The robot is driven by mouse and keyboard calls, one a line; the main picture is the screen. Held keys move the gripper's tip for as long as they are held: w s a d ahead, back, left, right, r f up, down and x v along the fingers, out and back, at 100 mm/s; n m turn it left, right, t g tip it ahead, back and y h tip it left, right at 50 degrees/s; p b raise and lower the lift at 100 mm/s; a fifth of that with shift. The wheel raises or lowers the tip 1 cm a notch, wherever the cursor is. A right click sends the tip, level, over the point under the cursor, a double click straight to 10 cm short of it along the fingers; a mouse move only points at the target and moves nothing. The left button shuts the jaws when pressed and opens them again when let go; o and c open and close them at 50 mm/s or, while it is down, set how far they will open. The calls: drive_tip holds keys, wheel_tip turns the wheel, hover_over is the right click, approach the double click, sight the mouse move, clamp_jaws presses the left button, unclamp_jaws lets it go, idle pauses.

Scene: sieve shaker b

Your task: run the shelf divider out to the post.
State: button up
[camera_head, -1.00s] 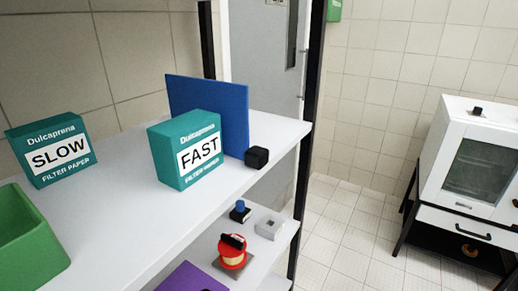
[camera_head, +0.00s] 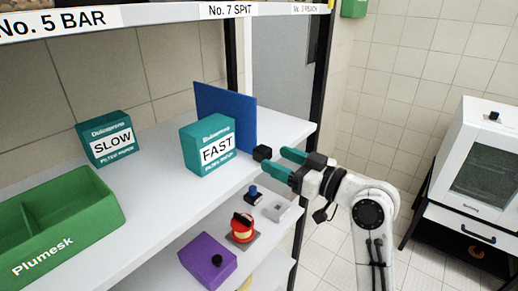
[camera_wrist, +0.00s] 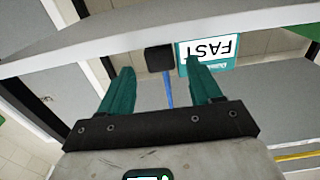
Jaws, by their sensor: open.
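The shelf divider is a blue upright panel (camera_head: 226,115) on the upper shelf, behind the FAST filter paper box (camera_head: 208,145). A black block-shaped knob (camera_head: 262,153) sits at its front edge. The black post (camera_head: 318,75) stands at the shelf's right end, apart from the panel. My gripper (camera_head: 276,163) is open, with teal fingers pointing left at the knob. In the wrist view, which is upside down, the knob (camera_wrist: 159,60) lies just beyond and between the fingertips (camera_wrist: 159,70). The blue panel shows there as a thin strip (camera_wrist: 168,92).
The SLOW box (camera_head: 107,138) and a green Plumesk bin (camera_head: 70,222) stand farther left on the shelf. The lower shelf holds a purple block (camera_head: 207,258), a red spool (camera_head: 242,228) and small parts. A white cabinet (camera_head: 470,165) stands at right. The shelf between panel and post is clear.

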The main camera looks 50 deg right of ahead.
sight(258, 151)
drive_tip(key=w+p, duration=0.1)
drive_tip(key=w, duration=0.6)
drive_tip(key=shift+a+p, duration=0.15)
drive_tip(key=shift+p, duration=0.2)
drive_tip(key=shift+c, duration=0.2)
clamp_jaws()
